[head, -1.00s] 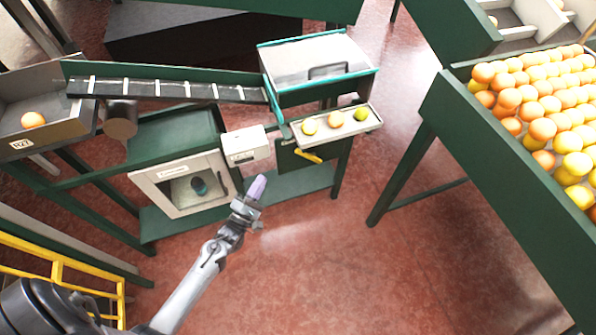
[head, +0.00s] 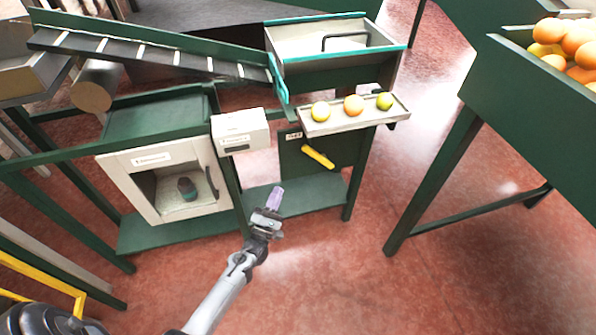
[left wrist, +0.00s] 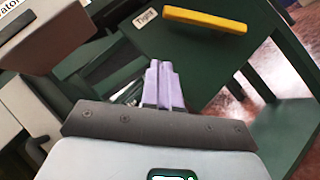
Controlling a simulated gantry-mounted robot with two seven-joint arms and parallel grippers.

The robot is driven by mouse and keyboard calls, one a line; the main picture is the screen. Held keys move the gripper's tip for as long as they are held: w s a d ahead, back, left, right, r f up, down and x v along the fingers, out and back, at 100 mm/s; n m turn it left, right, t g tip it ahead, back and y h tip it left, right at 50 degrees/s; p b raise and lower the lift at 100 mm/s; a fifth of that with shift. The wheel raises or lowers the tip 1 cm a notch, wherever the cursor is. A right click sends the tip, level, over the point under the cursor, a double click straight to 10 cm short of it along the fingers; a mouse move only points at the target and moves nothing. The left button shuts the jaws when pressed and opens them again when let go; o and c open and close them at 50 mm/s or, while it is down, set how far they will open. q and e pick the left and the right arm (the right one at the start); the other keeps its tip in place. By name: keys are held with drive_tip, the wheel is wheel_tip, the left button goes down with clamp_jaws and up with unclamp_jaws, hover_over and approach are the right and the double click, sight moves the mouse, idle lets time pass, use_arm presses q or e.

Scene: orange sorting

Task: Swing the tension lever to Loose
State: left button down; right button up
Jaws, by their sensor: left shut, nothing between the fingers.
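The tension lever is a yellow bar (head: 318,156) on a dark green panel under the fruit tray. In the head view it slopes down to the right. In the left wrist view the yellow lever (left wrist: 205,20) lies almost level at the top, beside a white label (left wrist: 145,17) that seems to read "Tight". My left gripper (head: 275,197) is shut and empty, below and left of the lever and apart from it. Its pale purple fingers (left wrist: 163,84) point towards the panel in the left wrist view. My right gripper is not in view.
A white box (head: 240,130) sits left of the panel, above a white cabinet (head: 150,205) with a dark object inside. A tray (head: 335,124) with three fruits juts out above the lever. A green table leg (head: 355,185) stands right of the panel. Open red floor lies in front.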

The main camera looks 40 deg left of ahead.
use_arm(q)
drive_tip(key=shift+w+f+b, duration=0.4)
drive_tip(key=shift+w+b, duration=0.1)
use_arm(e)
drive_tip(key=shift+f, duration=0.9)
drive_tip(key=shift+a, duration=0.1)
use_arm(q)
drive_tip(key=b, duration=0.4)
approach(302, 149)
drive_tip(key=w+a+f, duration=0.2)
drive_tip(key=w+a, duration=0.1)
drive_tip(key=a, duration=0.1)
drive_tip(key=w+r, duration=0.1)
drive_tip(key=d+r, duration=0.1)
drive_tip(key=w+r, duration=0.1)
drive_tip(key=shift+w+d+r+b, duration=0.1)
drive_tip(key=shift+w+d+b, duration=0.2)
drive_tip(key=shift+b, duration=0.1)
drive_tip(key=shift+w+r, duration=0.1)
drive_tip(key=shift+r, duration=0.05)
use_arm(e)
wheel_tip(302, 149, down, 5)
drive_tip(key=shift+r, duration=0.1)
